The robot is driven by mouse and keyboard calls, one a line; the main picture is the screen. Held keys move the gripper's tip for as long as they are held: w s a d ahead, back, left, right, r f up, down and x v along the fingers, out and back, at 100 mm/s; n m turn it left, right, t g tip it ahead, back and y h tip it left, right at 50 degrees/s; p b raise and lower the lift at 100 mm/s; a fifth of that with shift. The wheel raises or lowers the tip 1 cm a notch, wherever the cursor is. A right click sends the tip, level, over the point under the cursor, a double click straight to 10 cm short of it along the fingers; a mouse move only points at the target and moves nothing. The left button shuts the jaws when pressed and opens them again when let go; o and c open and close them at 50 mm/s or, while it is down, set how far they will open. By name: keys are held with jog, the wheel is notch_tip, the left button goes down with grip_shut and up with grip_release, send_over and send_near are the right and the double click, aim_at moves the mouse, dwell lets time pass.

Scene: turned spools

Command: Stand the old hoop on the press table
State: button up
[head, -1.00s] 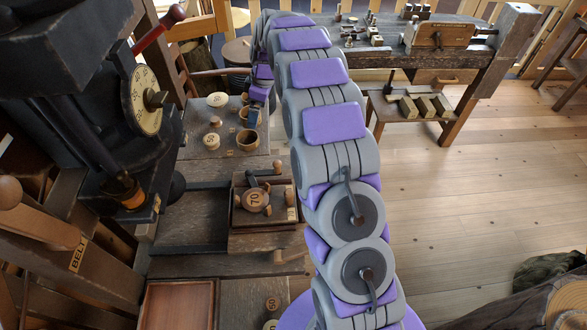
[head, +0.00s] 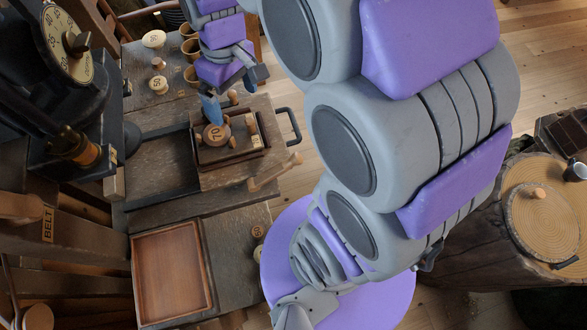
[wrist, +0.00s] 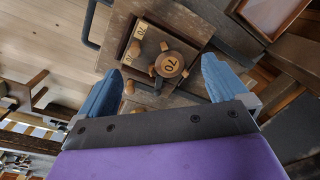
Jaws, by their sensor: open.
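My gripper (head: 214,110) is open and empty, its blue fingers apart above a small wooden tray (head: 236,174). The press (head: 70,110), dark with a round dial, stands at the left beside the wooden table (head: 165,150).
A shallow empty brown tray (head: 172,272) is at the near left. A wooden handle (head: 276,172) juts right. A stump with a round top (head: 545,215) stands at the right.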

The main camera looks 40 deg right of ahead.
jog(key=s+f+m, duration=0.1)
jog(key=s+m, duration=0.1)
jog(key=s, duration=0.7)
jog(key=s+f+m+g+h, duration=0.1)
jog(key=s+m, duration=0.1)
jog(key=s, duration=0.8)
jog(key=shift+s+d+f, duration=0.3)
jog(key=shift+d, duration=0.1)
